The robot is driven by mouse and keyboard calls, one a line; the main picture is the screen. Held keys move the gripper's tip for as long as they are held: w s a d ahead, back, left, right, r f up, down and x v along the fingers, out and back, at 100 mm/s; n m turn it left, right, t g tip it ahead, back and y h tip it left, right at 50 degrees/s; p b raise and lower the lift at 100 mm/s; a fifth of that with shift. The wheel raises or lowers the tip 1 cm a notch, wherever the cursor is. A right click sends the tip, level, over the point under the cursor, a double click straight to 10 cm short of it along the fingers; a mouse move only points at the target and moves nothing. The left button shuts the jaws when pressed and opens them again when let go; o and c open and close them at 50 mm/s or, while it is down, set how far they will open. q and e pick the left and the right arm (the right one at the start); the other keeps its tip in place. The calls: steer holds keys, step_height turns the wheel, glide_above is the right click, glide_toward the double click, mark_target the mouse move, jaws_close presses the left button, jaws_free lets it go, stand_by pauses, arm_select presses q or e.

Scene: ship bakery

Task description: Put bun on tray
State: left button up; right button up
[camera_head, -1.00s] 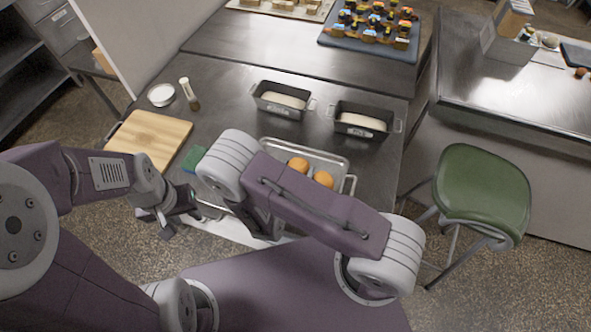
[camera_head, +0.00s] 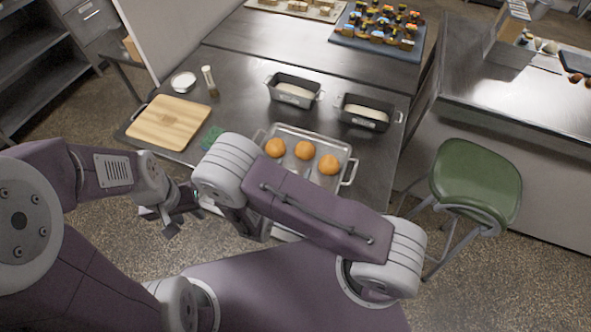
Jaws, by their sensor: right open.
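Three round orange-brown buns, the left bun (camera_head: 275,147), the middle bun (camera_head: 304,150) and the right bun (camera_head: 329,164), sit in a row on a metal tray (camera_head: 347,152) on the steel table. The near part of the tray is hidden behind my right arm. My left gripper (camera_head: 166,218) is in front of the table's near edge, left of the tray and apart from the buns; its jaw gap is unclear. My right gripper (camera_head: 248,226) is mostly hidden under its own arm, near the tray's near side, and is open.
A cutting board (camera_head: 170,122), a green cloth or sponge (camera_head: 211,137), a white bowl (camera_head: 183,82) and a shaker (camera_head: 209,80) are on the left. Two dark loaf pans, one left (camera_head: 294,90) and one right (camera_head: 366,112), stand behind the tray. A green stool (camera_head: 477,183) is at right.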

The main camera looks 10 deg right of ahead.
steer(key=shift+w+f, duration=0.1)
steer(key=shift+w, duration=0.05)
steer(key=d+m+g, duration=0.1)
steer(key=d+r+m+h, duration=0.1)
steer(key=s+d+r+m+g, duration=0.1)
steer(key=d, duration=0.1)
steer(key=shift+d+g+h, duration=0.1)
steer(key=shift+g+h, duration=0.2)
steer(key=shift+h, duration=0.1)
steer(key=s+d+r+m+g+y, duration=0.2)
steer(key=s+d+m+g, duration=0.1)
steer(key=s+m+g, duration=0.4)
steer(key=s+d+r+m+g+y, duration=0.2)
steer(key=s+d+m+g, duration=0.15)
steer(key=s+m, duration=0.4)
steer(key=w+a+r+m+t+y, duration=0.3)
steer(key=r+m+y, duration=0.1)
steer(key=m, duration=0.7)
steer(key=shift+w+a+y, duration=0.2)
steer(key=shift+w+y, duration=0.15)
steer(key=shift+y, duration=0.55)
